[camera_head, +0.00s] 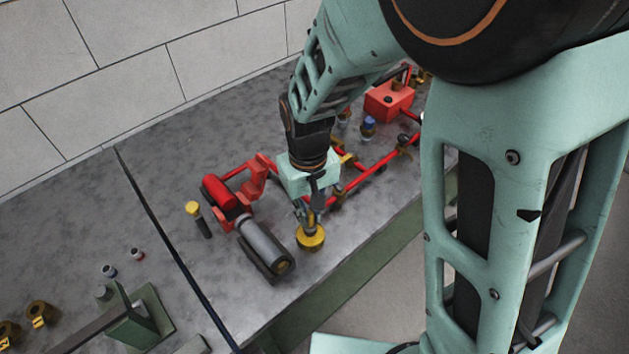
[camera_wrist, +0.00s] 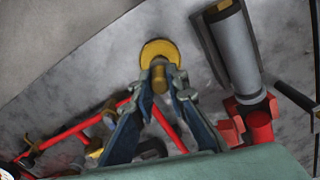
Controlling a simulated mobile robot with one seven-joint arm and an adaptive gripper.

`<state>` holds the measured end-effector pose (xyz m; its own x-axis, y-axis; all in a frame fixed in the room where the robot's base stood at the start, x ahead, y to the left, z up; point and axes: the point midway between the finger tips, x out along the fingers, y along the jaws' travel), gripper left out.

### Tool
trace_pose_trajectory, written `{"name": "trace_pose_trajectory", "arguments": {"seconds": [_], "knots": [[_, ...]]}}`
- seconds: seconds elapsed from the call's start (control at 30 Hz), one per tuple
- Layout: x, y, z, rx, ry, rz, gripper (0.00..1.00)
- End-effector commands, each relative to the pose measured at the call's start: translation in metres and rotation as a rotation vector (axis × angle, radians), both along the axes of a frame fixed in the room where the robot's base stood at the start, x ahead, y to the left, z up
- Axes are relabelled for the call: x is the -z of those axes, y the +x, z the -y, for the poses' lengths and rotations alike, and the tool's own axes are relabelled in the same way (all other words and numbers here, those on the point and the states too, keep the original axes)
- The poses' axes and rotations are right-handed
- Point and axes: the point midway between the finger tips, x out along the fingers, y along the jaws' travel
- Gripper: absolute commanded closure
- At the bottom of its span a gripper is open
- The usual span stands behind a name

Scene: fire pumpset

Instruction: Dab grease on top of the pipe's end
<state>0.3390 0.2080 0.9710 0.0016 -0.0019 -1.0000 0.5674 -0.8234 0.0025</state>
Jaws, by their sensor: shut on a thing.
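My gripper (camera_wrist: 160,82) points down over the bench, its two fingers closed on a short brass-coloured piece (camera_wrist: 159,76). A round yellow thing (camera_wrist: 160,50) with a tan middle lies directly past the fingertips; it also shows under my gripper in the head view (camera_head: 311,238). I cannot tell whether the held piece is joined to it, stands in it or is just above it. A red pipe (camera_head: 365,175) runs along the bench behind my gripper; the wrist view shows red pipe (camera_wrist: 72,132) past the fingers. My gripper hides part of the pipework. No grease can be made out.
A grey motor (camera_head: 262,247) with a red pump part (camera_head: 220,193) lies close left of my gripper. A dark stick with a yellow top (camera_head: 195,210) stands further left. A red box (camera_head: 388,100) is at the back. A green vise (camera_head: 140,318) is at the lower left.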

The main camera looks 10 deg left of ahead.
Motion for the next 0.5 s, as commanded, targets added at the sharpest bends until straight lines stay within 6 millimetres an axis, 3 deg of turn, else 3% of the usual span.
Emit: {"name": "trace_pose_trajectory", "arguments": {"seconds": [0.5], "knots": [[0.0059, 0.0001, 0.0000, 0.000, 0.000, 0.000, 1.00]]}}
